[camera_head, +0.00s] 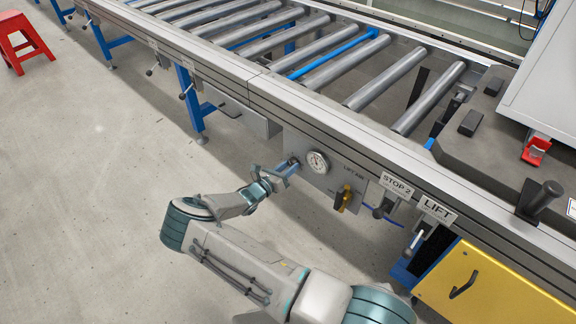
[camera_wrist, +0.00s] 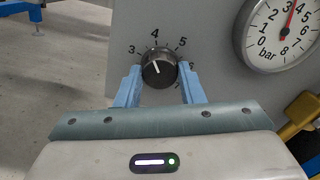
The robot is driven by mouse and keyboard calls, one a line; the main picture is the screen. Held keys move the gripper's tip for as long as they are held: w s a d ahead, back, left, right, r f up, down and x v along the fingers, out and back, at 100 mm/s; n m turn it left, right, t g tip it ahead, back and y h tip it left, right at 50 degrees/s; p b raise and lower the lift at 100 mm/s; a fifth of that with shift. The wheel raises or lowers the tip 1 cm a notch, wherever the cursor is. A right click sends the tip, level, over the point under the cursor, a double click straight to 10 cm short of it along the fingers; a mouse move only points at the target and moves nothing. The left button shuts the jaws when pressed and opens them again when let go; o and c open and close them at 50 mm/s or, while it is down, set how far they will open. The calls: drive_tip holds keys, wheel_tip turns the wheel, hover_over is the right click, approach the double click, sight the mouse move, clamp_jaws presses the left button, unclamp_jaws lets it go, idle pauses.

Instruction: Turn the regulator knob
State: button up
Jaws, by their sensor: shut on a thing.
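The regulator knob (camera_wrist: 159,70) is black with a white pointer line and sits on a grey panel in the wrist view. Numbers including 3, 4 and 5 ring it, and the line points up and slightly left, near the 4. My gripper (camera_wrist: 160,80) has its two blue fingers on the left and right sides of the knob, shut on it. In the head view my gripper (camera_head: 287,168) reaches the panel (camera_head: 322,184) left of the gauge; the knob is mostly hidden there. The pressure gauge (camera_wrist: 280,35), marked bar, has its red needle a little past 3.
A yellow-handled valve (camera_head: 345,198) is right of the gauge (camera_head: 318,162). Levers below the STOP 2 sign (camera_head: 397,186) and LIFT sign (camera_head: 437,210) stick out farther right. The roller conveyor (camera_head: 300,55) runs above the panel. Open floor (camera_head: 95,200) lies left.

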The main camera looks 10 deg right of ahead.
drive_tip(key=m+p, duration=0.1)
drive_tip(key=m, duration=0.4)
drive_tip(key=shift+m, duration=0.3)
drive_tip(key=m+p, duration=0.1)
drive_tip(key=m, duration=0.4)
drive_tip(key=m+p, duration=0.1)
drive_tip(key=m, duration=0.4)
drive_tip(key=shift+m, duration=0.4)
drive_tip(key=m, duration=0.5)
drive_tip(key=shift+m, duration=0.3)
drive_tip(key=o, duration=1)
drive_tip(key=p+v, duration=0.3)
drive_tip(key=v, duration=1)
drive_tip(key=shift+s+a, duration=0.2)
drive_tip(key=shift+a, duration=0.2)
